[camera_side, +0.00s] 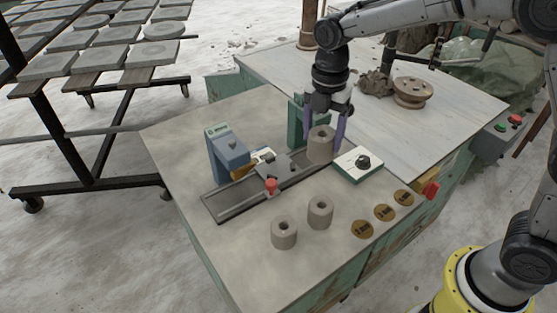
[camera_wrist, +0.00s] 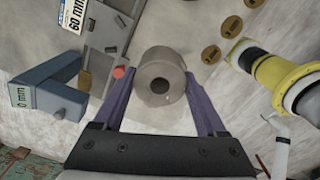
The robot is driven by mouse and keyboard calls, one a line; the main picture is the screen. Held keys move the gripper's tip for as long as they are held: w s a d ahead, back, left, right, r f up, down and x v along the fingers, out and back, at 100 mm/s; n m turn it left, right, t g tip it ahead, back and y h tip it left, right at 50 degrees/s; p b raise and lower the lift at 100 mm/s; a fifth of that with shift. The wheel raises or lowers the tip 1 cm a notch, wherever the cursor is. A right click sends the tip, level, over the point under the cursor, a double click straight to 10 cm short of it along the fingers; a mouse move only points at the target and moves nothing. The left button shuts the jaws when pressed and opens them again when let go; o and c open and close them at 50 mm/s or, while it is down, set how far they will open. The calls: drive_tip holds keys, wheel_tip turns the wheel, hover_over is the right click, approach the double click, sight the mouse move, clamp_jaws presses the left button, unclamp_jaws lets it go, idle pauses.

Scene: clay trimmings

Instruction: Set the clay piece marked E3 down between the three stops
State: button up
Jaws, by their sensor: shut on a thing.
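My gripper (camera_side: 328,128), with purple fingers, is shut on a grey clay cylinder with a hole through its middle (camera_side: 321,148). The cylinder is upright, just left of a white-topped green block with a black knob; I cannot tell whether it touches the surface below. In the wrist view the same clay cylinder (camera_wrist: 161,72) sits between the two fingers of my gripper (camera_wrist: 158,88). Two similar clay pieces stand on the table front, one on the left (camera_side: 284,233) and one on the right (camera_side: 320,212).
A blue-grey block device (camera_side: 228,155) stands at the left of a grey rail (camera_side: 222,207) with a red knob (camera_side: 271,186). The white-topped block (camera_side: 358,163) is close on the right. Several brass discs (camera_side: 384,212) lie at the front right. A spool (camera_side: 412,91) stands behind.

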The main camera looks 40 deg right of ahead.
drive_tip(key=w+a+f, duration=0.1)
drive_tip(key=w+f, duration=0.2)
drive_tip(key=w, duration=0.1)
drive_tip(key=w+a+f, duration=0.1)
drive_tip(key=w+f, duration=0.2)
drive_tip(key=w, duration=0.1)
drive_tip(key=w+a+f, duration=0.1)
drive_tip(key=w+f, duration=0.2)
drive_tip(key=w, duration=0.1)
drive_tip(key=shift+f, duration=1.6)
drive_tip(key=shift+f, duration=0.15)
